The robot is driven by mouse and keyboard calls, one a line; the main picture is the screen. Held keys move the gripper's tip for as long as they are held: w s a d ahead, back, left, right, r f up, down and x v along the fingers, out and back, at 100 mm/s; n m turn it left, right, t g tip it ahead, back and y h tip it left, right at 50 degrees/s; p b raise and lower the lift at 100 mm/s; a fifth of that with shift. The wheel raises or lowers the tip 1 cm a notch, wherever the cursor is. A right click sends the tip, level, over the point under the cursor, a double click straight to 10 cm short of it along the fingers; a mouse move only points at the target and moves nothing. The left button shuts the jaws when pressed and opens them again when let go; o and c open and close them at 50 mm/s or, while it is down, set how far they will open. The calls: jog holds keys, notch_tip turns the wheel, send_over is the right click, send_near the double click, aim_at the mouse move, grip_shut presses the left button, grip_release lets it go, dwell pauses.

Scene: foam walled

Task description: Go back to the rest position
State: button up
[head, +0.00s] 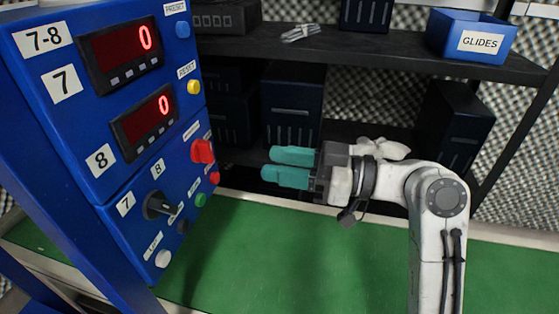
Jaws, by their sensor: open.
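My gripper (267,165) has two teal fingers that point left, toward the blue control panel (60,130). The fingers stand a little apart with nothing between them. It hangs above the back edge of the green table top, right of the red switch (202,151) and apart from it. My white arm comes up from the lower right and bends left to the gripper.
The panel has two displays reading 0, a yellow button (194,87), a green button (201,200) and a black knob (158,206). The green table top (290,260) is clear. Behind stands a dark shelf (400,55) with a blue bin (470,35) labelled GLIDES.

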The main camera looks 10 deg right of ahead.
jog(key=shift+f, duration=0.1)
jog(key=s+d+f+m+h, duration=0.2)
jog(key=d+f+m+h, duration=0.1)
jog(key=f, duration=0.5)
jog(key=s+d+f+m+t+h, duration=0.1)
jog(key=s+d+f+m+h, duration=0.25)
jog(key=f, duration=0.35)
jog(key=s+d+f+m+h, duration=0.2)
jog(key=d+f+m+h, duration=0.15)
jog(key=f, duration=0.45)
jog(key=s+d+f+m+h, duration=0.1)
jog(key=s+d+f+h, duration=0.1)
jog(key=s+d, duration=0.1)
jog(key=s+d+f+m+g+h, duration=0.1)
jog(key=s+d+f+m+h, duration=0.1)
jog(key=s, duration=0.4)
jog(key=s+d+f+m+g+h, duration=0.1)
jog(key=s+d+f+h, duration=0.2)
jog(key=s+d, duration=0.2)
jog(key=shift+d+f, duration=0.3)
jog(key=shift+d, duration=0.35)
jog(key=s+d+f+g+p, duration=0.1)
jog(key=s+f+g, duration=0.35)
jog(key=s, duration=0.55)
notch_tip(320, 180, up, 24)
jog(key=p, duration=2.4)
jog(key=shift+w+r+m+p, duration=0.2)
jog(key=shift+m+p, duration=0.1)
